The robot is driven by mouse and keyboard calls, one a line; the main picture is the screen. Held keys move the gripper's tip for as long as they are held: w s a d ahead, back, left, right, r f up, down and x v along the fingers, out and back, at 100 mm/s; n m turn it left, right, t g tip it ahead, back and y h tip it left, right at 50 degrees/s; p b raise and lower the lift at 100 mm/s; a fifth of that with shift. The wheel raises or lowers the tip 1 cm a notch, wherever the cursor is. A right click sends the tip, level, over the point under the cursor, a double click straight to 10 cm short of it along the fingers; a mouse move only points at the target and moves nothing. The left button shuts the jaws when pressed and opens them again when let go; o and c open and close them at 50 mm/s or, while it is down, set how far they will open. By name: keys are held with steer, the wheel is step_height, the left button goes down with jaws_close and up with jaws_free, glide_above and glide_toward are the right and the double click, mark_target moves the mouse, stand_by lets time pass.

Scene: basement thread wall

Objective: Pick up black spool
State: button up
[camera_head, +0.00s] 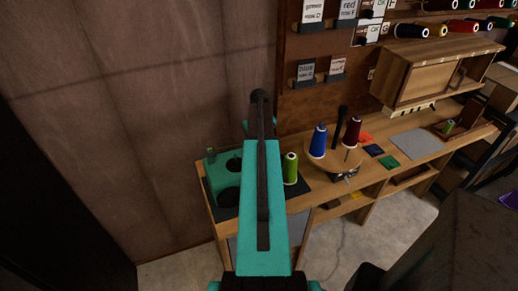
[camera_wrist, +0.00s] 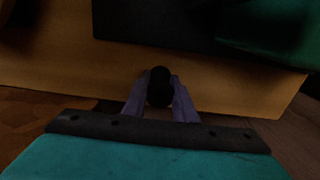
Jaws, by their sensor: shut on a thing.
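My gripper (camera_wrist: 159,98) shows in the wrist view with its two purple-grey fingers closed on the black spool (camera_wrist: 159,86). Only the rounded dark end of the spool shows between the fingertips; the rest is hidden or too dark to see. It is over or near the edge of a wooden surface (camera_wrist: 100,72). In the head view my own teal arm covers the gripper and the held spool.
A wooden cabinet (camera_head: 432,78) stands right.

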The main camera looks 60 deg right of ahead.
step_height(320, 180, up, 10)
steer(key=b, duration=0.2)
stand_by(0.5)
steer(key=shift+f, duration=0.1)
steer(key=shift+s+a, duration=0.1)
steer(key=shift+s, duration=0.05)
stand_by(0.5)
